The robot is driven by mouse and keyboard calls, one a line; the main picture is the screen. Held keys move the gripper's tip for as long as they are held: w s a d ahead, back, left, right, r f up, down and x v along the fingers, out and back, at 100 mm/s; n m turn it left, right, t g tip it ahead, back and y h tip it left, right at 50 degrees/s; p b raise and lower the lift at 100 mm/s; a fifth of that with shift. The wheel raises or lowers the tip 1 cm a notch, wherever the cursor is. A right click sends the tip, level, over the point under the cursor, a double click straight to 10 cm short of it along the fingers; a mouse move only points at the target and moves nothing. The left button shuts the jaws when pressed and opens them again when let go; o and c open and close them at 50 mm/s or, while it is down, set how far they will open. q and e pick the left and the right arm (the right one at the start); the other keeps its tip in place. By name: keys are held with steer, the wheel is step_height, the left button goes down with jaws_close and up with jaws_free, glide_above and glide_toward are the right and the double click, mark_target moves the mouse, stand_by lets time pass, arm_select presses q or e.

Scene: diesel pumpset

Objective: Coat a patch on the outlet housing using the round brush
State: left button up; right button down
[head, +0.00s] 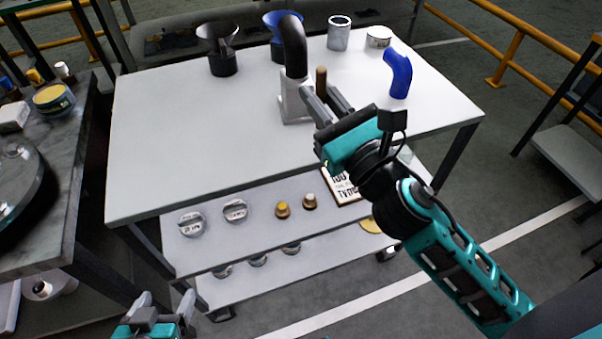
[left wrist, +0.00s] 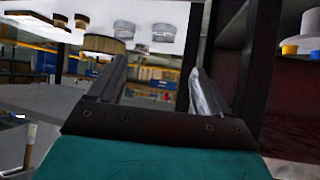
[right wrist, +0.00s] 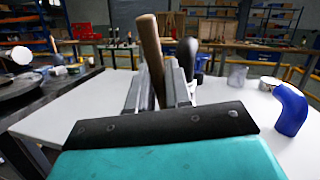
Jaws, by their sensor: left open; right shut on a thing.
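A wooden-handled brush (head: 320,82) stands upright in my right gripper (head: 325,98), which is shut on it above the white table. Its handle (right wrist: 151,55) rises between the fingers in the right wrist view; its bristles are hidden. Just left of the gripper is a pale block (head: 296,104) with a black elbow pipe (head: 293,45) on top, seemingly the outlet housing. The gripper overlaps its right side in the head view; I cannot tell whether they touch. My left gripper (head: 166,304) is open and empty, low in front of the cart; its fingers (left wrist: 157,85) stand apart.
A blue elbow (head: 398,75), a metal cylinder (head: 339,33) and a tin (head: 378,38) stand on the white table (head: 170,150). The table's left and front are clear. Caps and a sign (head: 340,186) lie on the shelf below.

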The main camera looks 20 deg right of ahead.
steer(key=s+a+f+n+g+y+b, duration=0.2)
steer(key=s+a+f+n+y+b, duration=0.25)
steer(key=n+y+b, duration=0.9)
arm_select(q)
step_height(320, 180, down, 10)
steer(key=w+d+p, duration=0.1)
steer(key=d, duration=0.1)
steer(key=shift+w+d+f+h, duration=0.2)
steer(key=shift+w+h, duration=0.1)
steer(key=shift+h, duration=0.1)
arm_select(e)
steer(key=shift+m+y, duration=0.35)
steer(key=shift+y, duration=0.2)
steer(key=w, duration=0.5)
steer(key=shift+d+r, duration=0.2)
steer(key=shift+d, duration=0.2)
arm_select(q)
steer(key=shift+s+f+b, duration=0.1)
steer(key=shift+f+b, duration=0.25)
steer(key=shift+f, duration=0.1)
arm_select(e)
steer(key=shift+w+d, duration=0.1)
steer(key=shift+w, duration=0.65)
steer(key=shift+d, duration=0.1)
